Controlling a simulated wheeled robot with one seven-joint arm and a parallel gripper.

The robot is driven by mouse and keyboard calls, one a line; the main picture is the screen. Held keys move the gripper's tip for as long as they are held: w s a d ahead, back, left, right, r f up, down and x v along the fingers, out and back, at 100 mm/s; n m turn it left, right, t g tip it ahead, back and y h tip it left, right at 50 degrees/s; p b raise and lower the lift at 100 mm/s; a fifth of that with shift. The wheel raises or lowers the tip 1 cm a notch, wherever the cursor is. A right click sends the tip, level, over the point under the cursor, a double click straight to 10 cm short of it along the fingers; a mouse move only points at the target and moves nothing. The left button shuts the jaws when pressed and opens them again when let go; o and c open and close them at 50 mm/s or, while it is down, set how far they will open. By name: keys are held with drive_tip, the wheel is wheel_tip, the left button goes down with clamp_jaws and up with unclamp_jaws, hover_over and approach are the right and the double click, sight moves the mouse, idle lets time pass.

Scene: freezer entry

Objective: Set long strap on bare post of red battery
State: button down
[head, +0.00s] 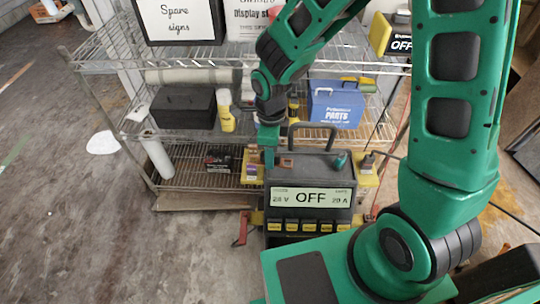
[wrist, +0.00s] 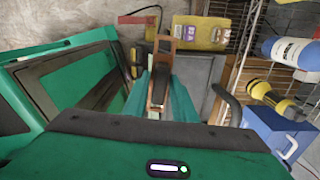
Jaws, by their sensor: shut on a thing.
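My gripper (head: 268,152) is over the back left of the grey charger; it also shows in the wrist view (wrist: 160,92). It is shut on a copper-brown strap (wrist: 159,88) between its green fingers. The strap's far part reaches toward a yellow-cased unit (wrist: 205,33). In the head view a brown piece with a purple label (head: 252,170) is just left of the fingertips, in front of a yellow case (head: 247,157). I cannot clearly make out a red battery or its bare post. Whether the strap touches a post cannot be told.
The charger (head: 310,222) reads OFF and has a black handle (head: 311,127) and a green knob (head: 340,160). A wire shelf rack (head: 188,178) stands behind, with a black toolbox (head: 183,107) and a blue parts box (head: 336,104). A red clamp (head: 241,229) hangs at the left.

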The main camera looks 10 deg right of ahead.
drive_tip(key=shift+r, duration=1.05)
